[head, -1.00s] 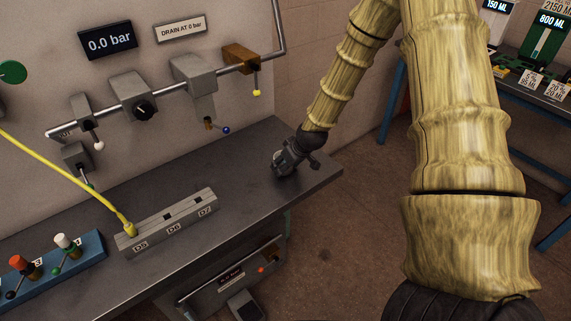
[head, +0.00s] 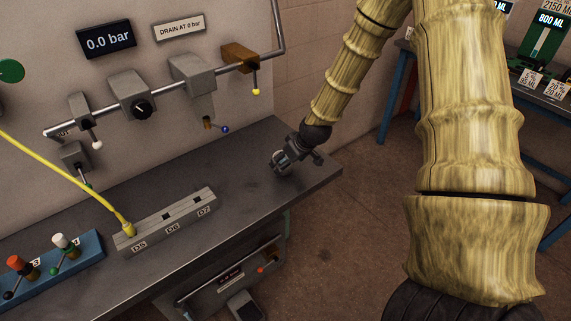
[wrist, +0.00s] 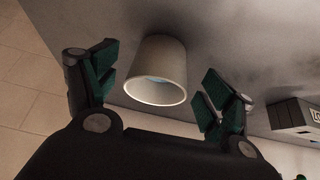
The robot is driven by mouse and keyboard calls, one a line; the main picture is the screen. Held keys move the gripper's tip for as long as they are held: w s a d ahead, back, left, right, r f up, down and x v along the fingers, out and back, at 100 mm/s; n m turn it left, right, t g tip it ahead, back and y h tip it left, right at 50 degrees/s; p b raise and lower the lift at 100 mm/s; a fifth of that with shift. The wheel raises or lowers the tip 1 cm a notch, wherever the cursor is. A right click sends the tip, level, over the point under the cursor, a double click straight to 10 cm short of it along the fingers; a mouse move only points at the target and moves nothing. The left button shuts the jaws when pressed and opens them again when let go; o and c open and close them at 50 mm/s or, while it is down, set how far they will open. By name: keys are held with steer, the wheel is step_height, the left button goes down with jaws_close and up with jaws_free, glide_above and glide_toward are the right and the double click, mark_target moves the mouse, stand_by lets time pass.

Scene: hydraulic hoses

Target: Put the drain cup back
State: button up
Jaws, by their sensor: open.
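The drain cup, a pale grey-white round cup (wrist: 158,72), stands on the dark bench top in the wrist view. Its open mouth faces my camera, and a light bluish patch shows inside. My gripper (wrist: 160,70) is open, with one dark green-padded finger on each side of the cup. Gaps show between the cup and both fingers, so nothing is gripped. In the head view my gripper (head: 285,164) is low over the right end of the bench (head: 235,190). The cup is mostly hidden there by the gripper.
A pipe with valves (head: 135,95) runs along the wall above. The bench's right edge is close to my gripper.

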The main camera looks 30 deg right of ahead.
steer(key=b+v, duration=0.1)
steer(key=v, duration=0.8)
steer(key=shift+r+b, duration=0.15)
steer(key=shift+b, duration=0.15)
steer(key=shift+s, duration=0.1)
stand_by(0.4)
